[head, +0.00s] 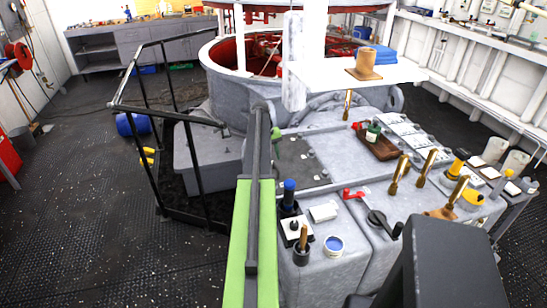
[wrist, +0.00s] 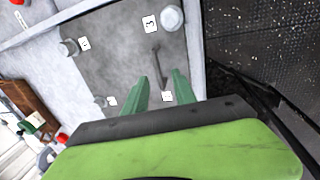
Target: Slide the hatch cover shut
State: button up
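A flat dark grey panel, which looks like the hatch cover (head: 298,166), lies on the light grey deck housing, partly hidden by my arm in the head view. In the wrist view the panel (wrist: 115,52) fills the upper middle, with small number tags and a thin grey bar handle (wrist: 159,66). My gripper (wrist: 160,82) has two green fingers spread apart with nothing between them. The handle lies just beyond the fingertips, and I cannot tell the height gap. In the head view only a bit of green fingertip (head: 276,133) shows at the arm's end.
A brown tray (head: 378,143) with a green-capped jar stands right of the panel. A black railing (head: 180,117) stands at the left. Dark floor lies open beyond it.

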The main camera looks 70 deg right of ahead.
notch_tip(320, 180, up, 13)
jog(key=w+a+p, duration=0.1)
jog(key=w+p, duration=0.1)
jog(key=p, duration=0.9)
jog(key=shift+a, duration=0.25)
jog(key=shift+f, duration=0.15)
